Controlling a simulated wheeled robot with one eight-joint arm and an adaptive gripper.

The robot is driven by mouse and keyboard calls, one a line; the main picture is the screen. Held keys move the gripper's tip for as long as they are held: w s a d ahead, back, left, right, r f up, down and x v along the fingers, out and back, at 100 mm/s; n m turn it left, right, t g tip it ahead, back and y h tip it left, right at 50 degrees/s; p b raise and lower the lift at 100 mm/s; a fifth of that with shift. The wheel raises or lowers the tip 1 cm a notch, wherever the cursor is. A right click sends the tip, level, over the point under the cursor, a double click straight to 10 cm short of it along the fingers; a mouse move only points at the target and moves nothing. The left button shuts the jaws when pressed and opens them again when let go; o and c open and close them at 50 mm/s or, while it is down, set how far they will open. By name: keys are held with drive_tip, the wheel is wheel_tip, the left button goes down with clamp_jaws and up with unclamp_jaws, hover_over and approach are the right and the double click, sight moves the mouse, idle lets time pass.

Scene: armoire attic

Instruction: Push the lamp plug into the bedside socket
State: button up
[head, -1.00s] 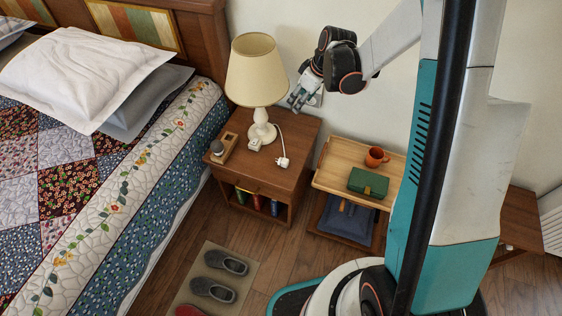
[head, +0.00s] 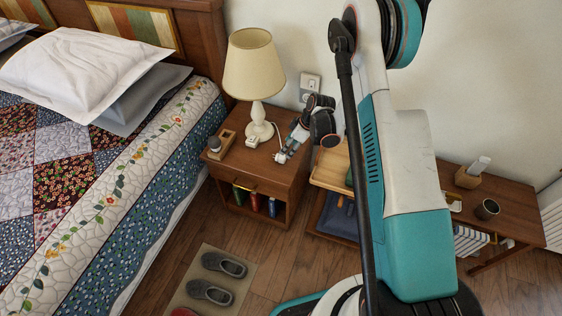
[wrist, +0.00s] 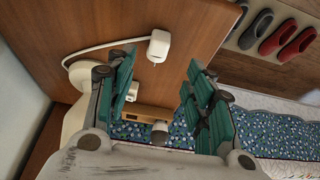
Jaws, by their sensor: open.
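The white lamp plug (wrist: 160,46) lies on the nightstand top, its cord running back to the lamp base (wrist: 78,76). In the wrist view it appears just past the fingertips, in line with the gap between them. My gripper (wrist: 158,68) is open, with teal pads on both sides and nothing held.
The bed (head: 150,150) is at left. A wooden tray table (head: 331,172) stands right of the nightstand, partly behind my arm.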

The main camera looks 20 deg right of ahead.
sight(281, 158)
drive_tip(key=b+x, duration=0.3)
drive_tip(key=x, duration=0.5)
drive_tip(key=shift+w+f, duration=0.15)
drive_tip(key=c, duration=1.1)
